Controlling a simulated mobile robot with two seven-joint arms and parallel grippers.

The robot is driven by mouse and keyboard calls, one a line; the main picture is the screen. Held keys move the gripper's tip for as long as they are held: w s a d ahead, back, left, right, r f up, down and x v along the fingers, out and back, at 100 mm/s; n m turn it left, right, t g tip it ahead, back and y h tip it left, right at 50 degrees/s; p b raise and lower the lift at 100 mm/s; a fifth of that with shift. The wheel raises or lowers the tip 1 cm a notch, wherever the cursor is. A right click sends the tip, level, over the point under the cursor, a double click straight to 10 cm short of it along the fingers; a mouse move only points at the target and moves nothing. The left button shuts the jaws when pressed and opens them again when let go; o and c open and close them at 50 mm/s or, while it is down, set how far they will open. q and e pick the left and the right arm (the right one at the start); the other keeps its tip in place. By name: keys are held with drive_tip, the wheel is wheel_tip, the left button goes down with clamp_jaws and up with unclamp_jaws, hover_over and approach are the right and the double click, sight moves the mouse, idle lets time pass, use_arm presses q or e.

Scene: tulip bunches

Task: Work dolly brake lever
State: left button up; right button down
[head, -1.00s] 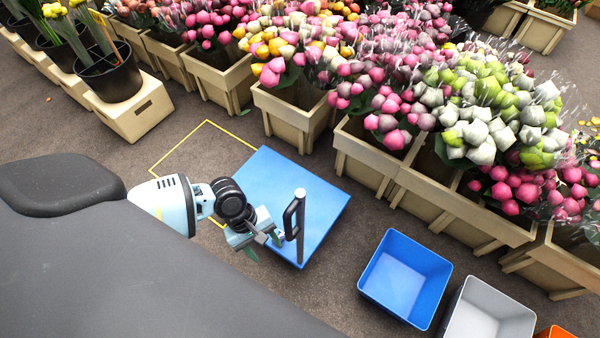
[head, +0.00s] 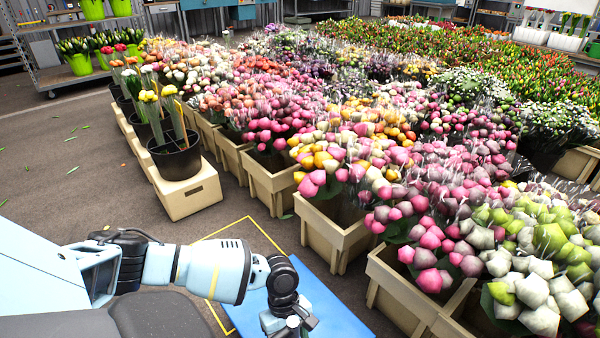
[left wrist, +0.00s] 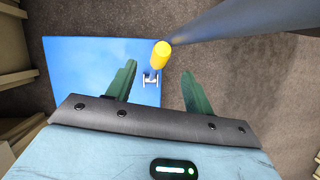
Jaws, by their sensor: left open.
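The blue dolly (head: 335,308) lies on the floor in the lower middle of the head view, partly behind my left arm. In the left wrist view its blue deck (left wrist: 85,60) fills the left part. A yellow-capped lever (left wrist: 161,54) with a small metal bracket stands at the deck's edge. My left gripper (left wrist: 160,67) is open, its green fingers on either side of the lever's line of sight. Whether they touch it cannot be told. The left gripper (head: 292,325) is partly cut off in the head view. My right gripper is not in view.
A dark post (left wrist: 250,18) crosses the upper right of the left wrist view, close to the lever. Wooden crates (head: 330,235) of tulip bunches stand along the dolly's far side. A black flower bucket (head: 175,155) sits on a cream crate.

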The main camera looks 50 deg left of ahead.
use_arm(q)
drive_tip(key=b+x, duration=0.2)
drive_tip(key=x, duration=0.4)
drive_tip(key=shift+s+f+b, duration=0.1)
drive_tip(key=shift+f+b, duration=0.25)
drive_tip(key=shift+b, duration=0.05)
drive_tip(key=shift+s+d+f, duration=0.1)
drive_tip(key=shift+d+f, duration=0.15)
drive_tip(key=shift+f, duration=0.2)
drive_tip(key=c, duration=0.5)
drive_tip(key=shift+d, duration=0.1)
drive_tip(key=c, duration=0.5)
clamp_jaws()
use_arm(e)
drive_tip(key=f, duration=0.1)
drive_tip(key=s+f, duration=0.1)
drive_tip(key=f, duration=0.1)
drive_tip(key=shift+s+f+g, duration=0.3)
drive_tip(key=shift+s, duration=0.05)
